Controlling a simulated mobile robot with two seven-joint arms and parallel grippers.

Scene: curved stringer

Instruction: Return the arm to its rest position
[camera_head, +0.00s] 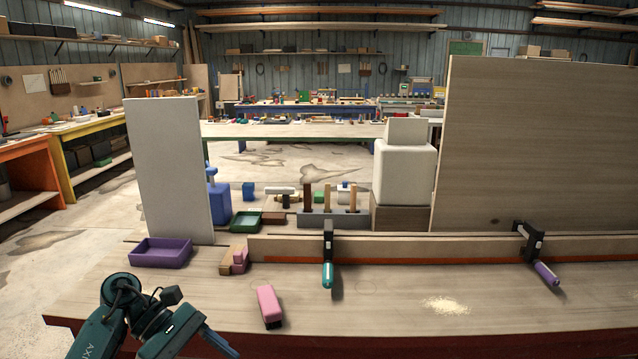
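My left arm comes in at the bottom left, bent low over the front edge of the workbench (400,325). Its gripper (222,343) points down and to the right, and a finger shows near the lower edge of the picture. Whether the fingers are apart or together cannot be seen. Nothing is visible in it. My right arm and its gripper are not in view.
A teal-handled clamp (328,260) and a purple-handled clamp (535,255) grip the long board (430,248).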

